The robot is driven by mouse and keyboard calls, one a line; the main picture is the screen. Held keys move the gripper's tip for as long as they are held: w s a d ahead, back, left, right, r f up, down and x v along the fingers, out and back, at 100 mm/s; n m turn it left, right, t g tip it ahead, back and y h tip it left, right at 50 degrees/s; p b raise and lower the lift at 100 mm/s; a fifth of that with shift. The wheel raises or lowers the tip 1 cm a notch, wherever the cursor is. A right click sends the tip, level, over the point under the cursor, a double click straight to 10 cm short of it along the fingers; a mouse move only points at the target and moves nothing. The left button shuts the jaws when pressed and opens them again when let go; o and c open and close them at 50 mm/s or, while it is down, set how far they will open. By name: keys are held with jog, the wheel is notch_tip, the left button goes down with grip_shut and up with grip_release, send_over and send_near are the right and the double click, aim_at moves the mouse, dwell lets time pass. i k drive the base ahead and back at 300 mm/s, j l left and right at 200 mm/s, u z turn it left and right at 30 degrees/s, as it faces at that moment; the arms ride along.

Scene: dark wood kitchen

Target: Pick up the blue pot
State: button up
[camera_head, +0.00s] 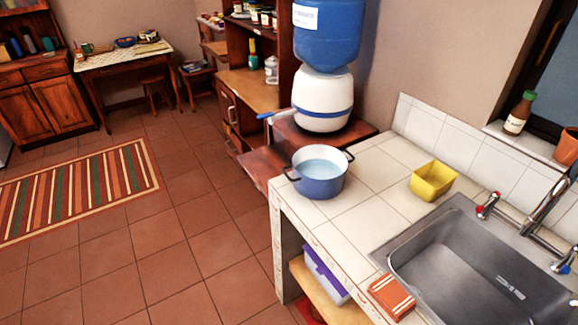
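My gripper is not in view, and nothing is seen touching the pot.
A white water dispenser (322,100) with a blue bottle (328,35) stands close behind the pot. A yellow container (433,181) and a metal sink (480,265) lie to its right.

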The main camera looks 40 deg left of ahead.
aim_at(319, 171)
jog(key=u, duration=1.45)
jog(key=i+j+z, duration=0.1)
jog(key=i+j, duration=0.4)
jog(key=i, duration=0.25)
jog(key=i+j+z, duration=0.15)
jog(key=i+j, duration=0.4)
jog(key=i, duration=0.15)
